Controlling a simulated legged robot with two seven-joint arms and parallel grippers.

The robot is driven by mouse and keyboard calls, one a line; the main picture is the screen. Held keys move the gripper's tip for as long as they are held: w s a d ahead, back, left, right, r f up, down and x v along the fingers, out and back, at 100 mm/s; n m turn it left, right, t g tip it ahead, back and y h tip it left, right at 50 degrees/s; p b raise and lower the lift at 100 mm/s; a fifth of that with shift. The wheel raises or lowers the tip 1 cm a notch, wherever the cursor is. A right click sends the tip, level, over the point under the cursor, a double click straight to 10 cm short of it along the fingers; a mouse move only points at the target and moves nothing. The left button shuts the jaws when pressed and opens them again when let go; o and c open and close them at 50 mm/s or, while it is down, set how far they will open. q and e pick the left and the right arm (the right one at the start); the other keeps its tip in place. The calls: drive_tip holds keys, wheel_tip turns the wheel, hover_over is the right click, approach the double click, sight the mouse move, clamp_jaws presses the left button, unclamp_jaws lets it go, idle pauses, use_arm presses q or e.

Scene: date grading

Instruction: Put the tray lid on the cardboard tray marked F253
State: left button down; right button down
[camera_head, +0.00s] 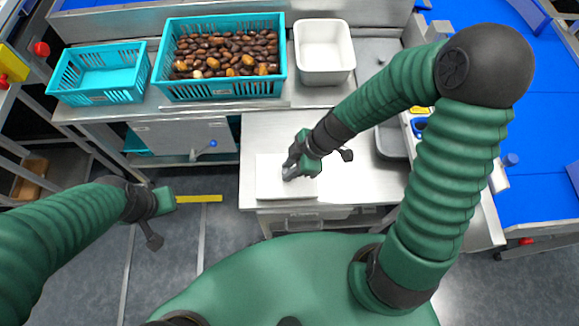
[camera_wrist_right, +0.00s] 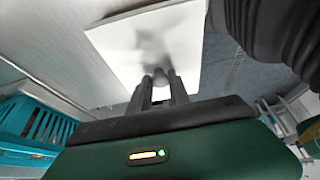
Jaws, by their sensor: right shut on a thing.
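A flat white square panel, which looks like the tray lid (camera_head: 268,183), is at the front edge of the steel bench. My right gripper (camera_head: 290,172) is over it. In the right wrist view the fingers (camera_wrist_right: 161,88) are closed at the middle of the white lid (camera_wrist_right: 120,48), on a small grip that they mostly hide. I cannot tell whether the lid is lifted or resting on something. No cardboard tray or F253 mark can be made out. My left gripper (camera_head: 165,202) is over the floor at the left, its fingers unclear.
A turquoise crate of dates (camera_head: 226,90) stands at the back, with an empty turquoise crate (camera_head: 104,93) to its left and a white bin (camera_head: 323,78) to its right. A grey tub (camera_head: 391,140) is at the bench's right. The steel bench top (camera_head: 350,178) is bare beside the lid.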

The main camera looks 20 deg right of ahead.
drive_tip(key=shift+f, duration=0.2)
drive_tip(key=c, duration=1.1)
unclamp_jaws()
drive_tip(key=o, duration=0.4)
wheel_tip(320, 180, up, 7)
drive_tip(key=p, duration=0.5)
drive_tip(key=shift+r, duration=0.1)
